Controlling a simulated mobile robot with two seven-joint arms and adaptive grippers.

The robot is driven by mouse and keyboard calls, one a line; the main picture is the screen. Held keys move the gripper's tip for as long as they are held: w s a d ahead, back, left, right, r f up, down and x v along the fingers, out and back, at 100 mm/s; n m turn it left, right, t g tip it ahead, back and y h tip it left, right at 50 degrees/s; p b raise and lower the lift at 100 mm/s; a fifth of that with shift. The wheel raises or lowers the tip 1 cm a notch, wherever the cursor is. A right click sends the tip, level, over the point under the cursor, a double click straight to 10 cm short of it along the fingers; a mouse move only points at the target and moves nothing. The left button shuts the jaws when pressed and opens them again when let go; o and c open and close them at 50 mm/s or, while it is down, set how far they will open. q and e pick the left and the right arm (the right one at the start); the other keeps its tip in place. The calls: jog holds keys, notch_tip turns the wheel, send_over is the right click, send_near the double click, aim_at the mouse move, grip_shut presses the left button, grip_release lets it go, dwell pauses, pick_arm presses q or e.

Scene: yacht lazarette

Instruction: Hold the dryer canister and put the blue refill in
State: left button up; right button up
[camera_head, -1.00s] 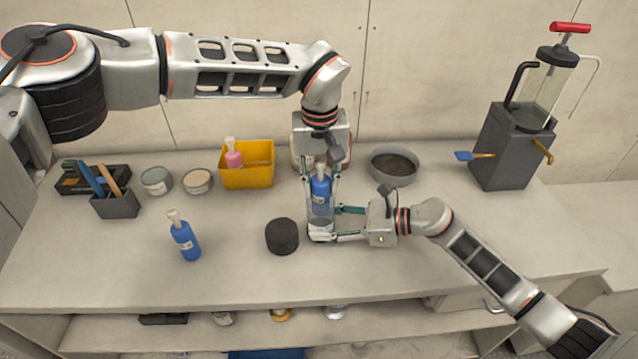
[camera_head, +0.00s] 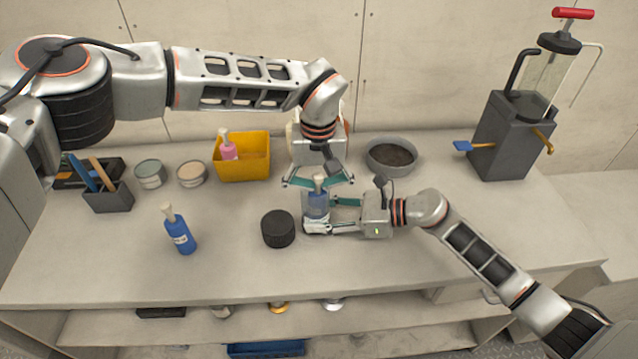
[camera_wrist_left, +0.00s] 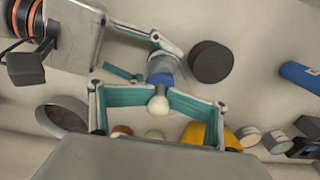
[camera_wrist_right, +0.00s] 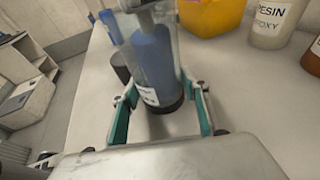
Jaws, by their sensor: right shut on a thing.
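The clear dryer canister (camera_head: 316,221) stands upright on the bench, also seen in the right wrist view (camera_wrist_right: 180,50). My right gripper (camera_head: 318,216) is shut on it near its base from the right. The blue refill (camera_wrist_right: 152,62) is inside the canister, its pale knob (camera_head: 319,181) sticking out of the top. A round black lid (camera_head: 278,229) lies left of the canister. Another blue bottle (camera_head: 180,231) stands farther left.
A yellow bin (camera_head: 243,172) holding a pink bottle, two tins (camera_head: 192,174) and a tool holder (camera_head: 108,197) stand at the back left. A grey bowl (camera_head: 391,143) and a pump unit (camera_head: 511,135) are at the back right. The front of the bench is clear.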

pick_arm(q)
jog(key=shift+s+a+r, duration=0.15)
jog(key=shift+s, duration=0.1)
pick_arm(e)
jog(key=shift+s+d+f, duration=0.1)
jog(key=shift+s+f, duration=0.1)
jog(key=shift+s, duration=0.05)
pick_arm(q)
jog(key=shift+w, duration=0.15)
pick_arm(e)
jog(key=shift+w+d+f, duration=0.1)
pick_arm(q)
jog(key=shift+r, duration=0.15)
jog(key=r, duration=1.2)
jog(key=shift+s, duration=0.3)
pick_arm(e)
jog(key=shift+w+d+f, duration=0.1)
pick_arm(q)
jog(key=shift+w+f, duration=0.1)
pick_arm(e)
jog(key=o, duration=1)
jog(key=shift+o, duration=0.2)
jog(key=shift+w, duration=0.1)
jog(key=shift+r, duration=0.2)
